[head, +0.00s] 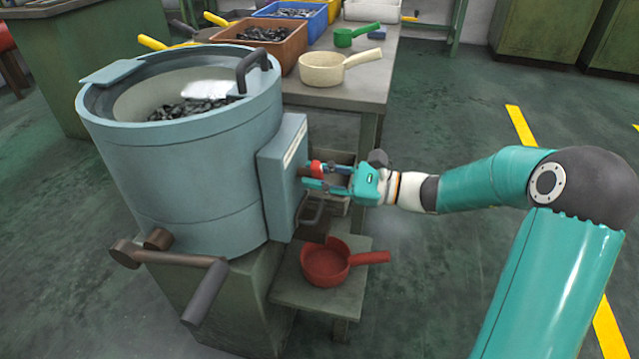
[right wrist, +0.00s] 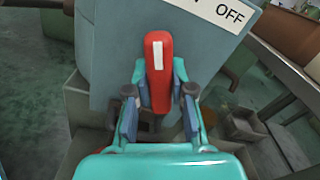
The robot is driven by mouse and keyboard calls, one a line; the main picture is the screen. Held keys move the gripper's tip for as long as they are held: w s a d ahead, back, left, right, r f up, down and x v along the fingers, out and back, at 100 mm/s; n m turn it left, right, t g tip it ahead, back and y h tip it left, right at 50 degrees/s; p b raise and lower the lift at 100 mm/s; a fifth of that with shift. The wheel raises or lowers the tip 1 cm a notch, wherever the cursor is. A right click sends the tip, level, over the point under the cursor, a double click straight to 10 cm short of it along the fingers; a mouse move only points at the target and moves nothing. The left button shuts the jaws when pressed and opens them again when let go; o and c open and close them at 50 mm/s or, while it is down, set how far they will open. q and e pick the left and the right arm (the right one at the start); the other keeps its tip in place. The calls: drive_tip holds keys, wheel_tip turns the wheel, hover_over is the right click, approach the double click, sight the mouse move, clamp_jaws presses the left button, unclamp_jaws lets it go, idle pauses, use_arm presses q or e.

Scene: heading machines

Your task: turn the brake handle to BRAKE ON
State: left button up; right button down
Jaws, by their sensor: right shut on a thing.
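The red brake handle (head: 317,168) sits on the side box (head: 285,180) of a blue-grey round machine (head: 190,150). In the right wrist view the handle (right wrist: 158,62) has a white stripe and points nearly straight up. A white label (right wrist: 222,12) above it and to the right reads OFF; the rest of the label is cut off. My right gripper (head: 313,176) is shut on the handle, with one finger on each side of it in the right wrist view (right wrist: 160,85). My left gripper is in no view.
A brown crank (head: 165,255) sticks out low at the machine's front. A red pan (head: 328,262) rests on a low shelf below my right gripper. A bench (head: 365,85) behind carries a cream pan (head: 325,69), a green scoop (head: 345,37) and bins. Floor at right is open.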

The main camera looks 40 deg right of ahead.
drive_tip(key=shift+f+n+b, duration=0.1)
drive_tip(key=shift+n+b, duration=0.4)
drive_tip(key=shift+n, duration=0.2)
drive_tip(key=c, duration=1)
unclamp_jaws()
drive_tip(key=shift+w, duration=0.1)
drive_tip(key=v, duration=1.2)
